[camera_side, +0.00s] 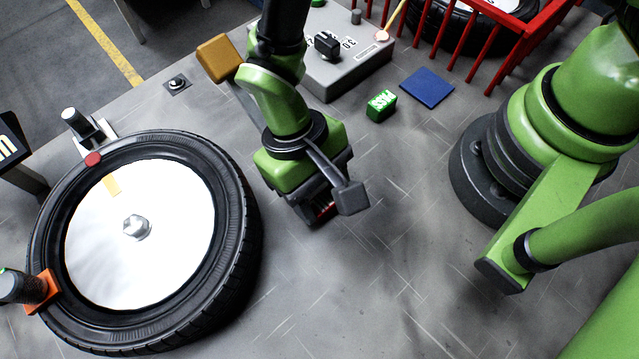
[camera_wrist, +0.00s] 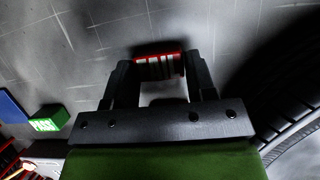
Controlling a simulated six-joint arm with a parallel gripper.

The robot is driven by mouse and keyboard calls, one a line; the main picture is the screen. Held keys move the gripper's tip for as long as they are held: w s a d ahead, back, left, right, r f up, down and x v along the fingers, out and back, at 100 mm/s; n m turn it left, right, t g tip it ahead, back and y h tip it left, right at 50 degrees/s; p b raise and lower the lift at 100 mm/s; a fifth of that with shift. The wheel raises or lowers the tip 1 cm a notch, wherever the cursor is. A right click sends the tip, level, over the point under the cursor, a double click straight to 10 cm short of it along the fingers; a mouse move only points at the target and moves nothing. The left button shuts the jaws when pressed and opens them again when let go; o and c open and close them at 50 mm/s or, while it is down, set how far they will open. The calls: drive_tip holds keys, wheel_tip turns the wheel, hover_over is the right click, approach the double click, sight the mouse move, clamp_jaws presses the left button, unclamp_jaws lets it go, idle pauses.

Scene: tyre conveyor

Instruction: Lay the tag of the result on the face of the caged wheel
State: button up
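My gripper (camera_wrist: 158,68) points down at the table in the wrist view, its two fingers shut on the ends of a red tag (camera_wrist: 160,66) with pale marks too blurred to read.
A large wheel (camera_side: 225,270) with a white face lies at left among clamps. An ochre block (camera_side: 217,58) is left of my arm. The front middle is clear.

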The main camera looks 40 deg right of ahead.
drive_tip(key=o, duration=0.3)
drive_tip(key=v, duration=1.2)
drive_tip(key=shift+w+r, duration=0.1)
drive_tip(key=shift+r, duration=0.15)
drive_tip(key=w+d+r+m+t+y, duration=0.1)
drive_tip(key=w+d+r+t+y, duration=0.15)
drive_tip(key=d+r, duration=0.5)
drive_tip(key=s+d+r+m+t, duration=0.2)
drive_tip(key=s+d+r+t, duration=0.6)
drive_tip(key=d+r, duration=0.3)
drive_tip(key=shift+d+m, duration=0.4)
drive_tip(key=shift+d, duration=0.2)
drive_tip(key=shift+o, duration=0.5)
drive_tip(key=shift+s+d+t+h, duration=0.3)
drive_tip(key=shift+s+t, duration=0.15)
drive_tip(key=shift+t, duration=0.1)
